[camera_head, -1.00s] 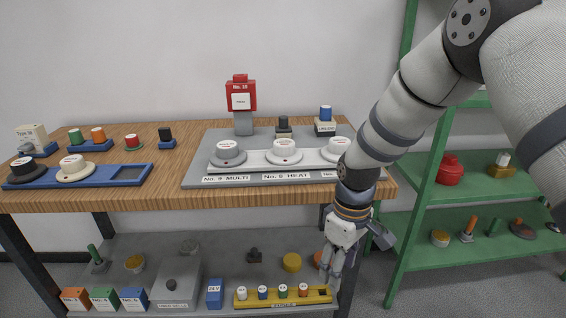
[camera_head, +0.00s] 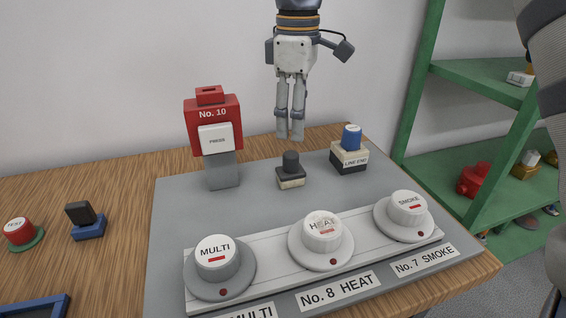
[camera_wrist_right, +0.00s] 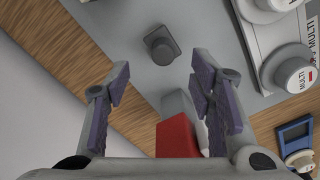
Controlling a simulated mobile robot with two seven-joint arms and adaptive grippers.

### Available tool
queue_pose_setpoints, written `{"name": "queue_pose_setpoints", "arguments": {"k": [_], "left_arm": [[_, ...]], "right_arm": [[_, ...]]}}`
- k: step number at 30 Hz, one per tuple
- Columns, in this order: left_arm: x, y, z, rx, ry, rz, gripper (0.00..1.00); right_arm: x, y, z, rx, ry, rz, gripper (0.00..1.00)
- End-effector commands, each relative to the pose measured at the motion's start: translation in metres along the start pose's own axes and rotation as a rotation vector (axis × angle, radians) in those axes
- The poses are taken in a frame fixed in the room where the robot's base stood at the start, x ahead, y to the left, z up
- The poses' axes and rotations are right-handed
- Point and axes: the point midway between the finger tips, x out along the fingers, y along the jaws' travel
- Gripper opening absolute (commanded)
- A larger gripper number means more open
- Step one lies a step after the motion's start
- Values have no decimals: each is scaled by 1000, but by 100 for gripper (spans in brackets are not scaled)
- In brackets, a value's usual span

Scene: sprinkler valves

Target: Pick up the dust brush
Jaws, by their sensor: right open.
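A small block with an upright dark knob and a pale lower edge (camera_head: 290,176) stands on the grey board; I take it for the dust brush, though bristles are not clear. In the right wrist view it shows as a dark grey square with a round knob (camera_wrist_right: 161,46), ahead of the fingertips. My right gripper (camera_head: 290,136) hangs fingers-down above and behind it, apart from it. In the wrist view the right gripper (camera_wrist_right: 160,88) is open, with nothing between its fingers. My left gripper is out of view.
The red No. 10 call point (camera_head: 213,125) stands left of the block and shows close below the fingers in the wrist view (camera_wrist_right: 177,137). A blue-topped LINE END unit (camera_head: 350,152) stands right. The MULTI (camera_head: 215,255), HEAT (camera_head: 322,235) and SMOKE (camera_head: 406,207) detectors sit in front.

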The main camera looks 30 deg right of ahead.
Motion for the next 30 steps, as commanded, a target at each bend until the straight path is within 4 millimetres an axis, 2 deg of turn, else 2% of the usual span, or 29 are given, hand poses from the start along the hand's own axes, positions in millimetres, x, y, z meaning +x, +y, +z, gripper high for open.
{"name": "queue_pose_setpoints", "arguments": {"k": [1, 7, 13, 16, 21, 22, 23, 28, 30], "left_arm": [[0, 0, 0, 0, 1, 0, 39], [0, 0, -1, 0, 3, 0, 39], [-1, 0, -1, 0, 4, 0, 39], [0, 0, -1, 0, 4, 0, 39], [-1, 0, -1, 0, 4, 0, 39], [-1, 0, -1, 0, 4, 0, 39], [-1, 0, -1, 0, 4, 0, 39], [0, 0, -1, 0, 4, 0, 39], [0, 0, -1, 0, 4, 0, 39]], "right_arm": [[12, -1, 1, 0, -3, -3, 50], [40, -2, -1, 0, -3, -2, 50], [76, -6, -4, 1, -3, -2, 50], [83, -6, -5, 0, 0, 1, 50], [83, -5, -5, 0, 1, 2, 50], [83, -5, -5, 0, 1, 2, 47], [83, -5, -5, 0, 1, 2, 40], [83, -5, -5, 0, 1, 1, 2], [83, -5, -5, 0, 1, 1, 0]]}}
